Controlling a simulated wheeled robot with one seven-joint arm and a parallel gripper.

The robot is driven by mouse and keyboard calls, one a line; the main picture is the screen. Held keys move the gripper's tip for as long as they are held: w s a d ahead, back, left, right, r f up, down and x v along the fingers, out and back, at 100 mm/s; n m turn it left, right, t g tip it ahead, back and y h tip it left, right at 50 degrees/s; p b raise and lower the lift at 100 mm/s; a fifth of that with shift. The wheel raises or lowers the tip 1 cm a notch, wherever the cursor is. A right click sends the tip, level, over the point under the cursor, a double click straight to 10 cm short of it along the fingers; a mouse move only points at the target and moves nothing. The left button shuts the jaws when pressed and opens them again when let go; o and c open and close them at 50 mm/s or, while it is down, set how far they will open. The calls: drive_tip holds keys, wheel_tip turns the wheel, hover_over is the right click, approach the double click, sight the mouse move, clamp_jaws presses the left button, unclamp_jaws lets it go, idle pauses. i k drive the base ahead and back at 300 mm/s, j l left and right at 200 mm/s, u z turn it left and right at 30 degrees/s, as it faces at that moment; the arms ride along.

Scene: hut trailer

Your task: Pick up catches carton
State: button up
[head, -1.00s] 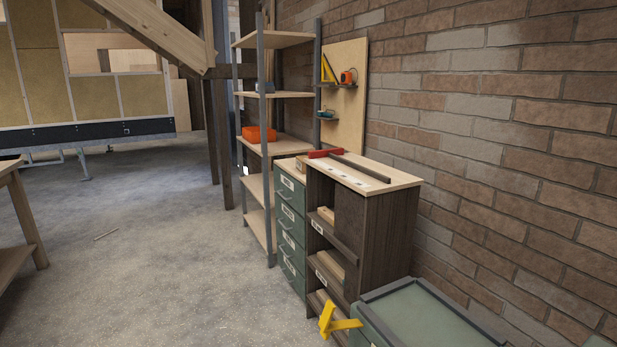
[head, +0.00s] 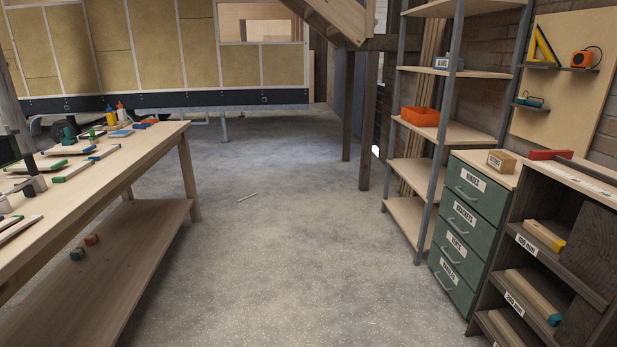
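A small brown cardboard carton (head: 501,161) with a white label sits on top of the green drawer cabinet (head: 466,215). Its label is too small to read for certain, so I cannot confirm that it is the catches carton. It stands near the cabinet's back, left of a red-ended dark bar. My gripper does not show in the head view.
A shelf rack (head: 455,135) with an orange bin (head: 420,117) and a small grey box (head: 447,63) stands left of the cabinet. A dark wood rack (head: 560,260) is at right. A workbench (head: 165,145) with tools is at left.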

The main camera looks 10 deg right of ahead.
sight(503, 163)
drive_tip(key=i+j+u, duration=0.1)
drive_tip(key=i, duration=0.75)
drive_tip(key=i+j+u, duration=0.1)
drive_tip(key=i, duration=0.8)
drive_tip(key=i+j+z, duration=0.1)
drive_tip(key=i+z, duration=0.35)
drive_tip(key=i+j+z, duration=0.25)
drive_tip(key=i+z, duration=0.15)
drive_tip(key=i+j+z, duration=0.65)
drive_tip(key=j+z, duration=0.25)
drive_tip(key=i+j+z, duration=0.2)
drive_tip(key=j+z, duration=0.25)
drive_tip(key=i+j+z, duration=0.1)
drive_tip(key=j+z, duration=0.3)
drive_tip(key=j, duration=0.3)
